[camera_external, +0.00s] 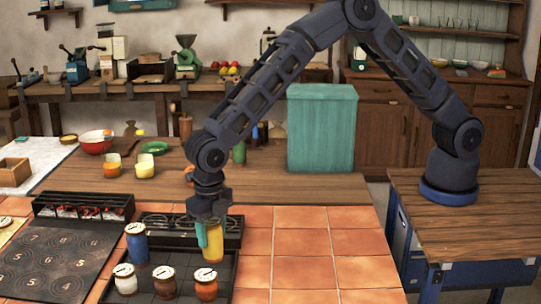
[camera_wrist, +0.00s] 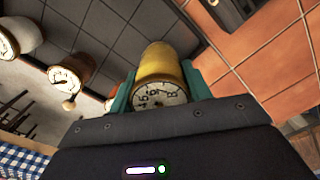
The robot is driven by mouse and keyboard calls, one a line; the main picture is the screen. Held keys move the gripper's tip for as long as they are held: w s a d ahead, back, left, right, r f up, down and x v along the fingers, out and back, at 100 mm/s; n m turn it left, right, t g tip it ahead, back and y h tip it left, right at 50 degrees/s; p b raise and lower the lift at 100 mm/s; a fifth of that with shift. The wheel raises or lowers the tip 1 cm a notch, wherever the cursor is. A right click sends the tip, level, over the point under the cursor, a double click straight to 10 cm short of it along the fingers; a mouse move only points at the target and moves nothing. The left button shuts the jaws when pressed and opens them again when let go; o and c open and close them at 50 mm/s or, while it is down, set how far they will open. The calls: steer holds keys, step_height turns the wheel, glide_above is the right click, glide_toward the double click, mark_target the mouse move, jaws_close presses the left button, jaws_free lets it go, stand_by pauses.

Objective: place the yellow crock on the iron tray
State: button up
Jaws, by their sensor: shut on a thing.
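My gripper (camera_external: 212,232) points down with teal fingers closed on the sides of the yellow crock (camera_external: 214,248). In the wrist view the crock (camera_wrist: 160,66) sits between the fingers, its numbered dial top facing the camera. The crock is at the right part of a dark gridded tray (camera_external: 226,283); I cannot tell whether its base touches. A blue crock (camera_external: 136,243), a white one (camera_external: 126,280), a brown one (camera_external: 164,281) and a rust one (camera_external: 206,284) stand there. A dark plate with numbered rings (camera_external: 60,262) lies left; which of the two is the iron tray is unclear.
A low dark rack (camera_external: 160,221) lies just behind the gridded tray, and another dark rack (camera_external: 85,207) stands behind the ringed plate. Terracotta tiles (camera_external: 320,270) to the right are clear. A teal box (camera_external: 321,130) stands farther back.

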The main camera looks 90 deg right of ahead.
mark_target(212, 242)
steer(key=shift+f, duration=1.3)
steer(key=shift+f, duration=0.2)
steer(key=o, duration=1.2)
steer(key=shift+o, duration=0.2)
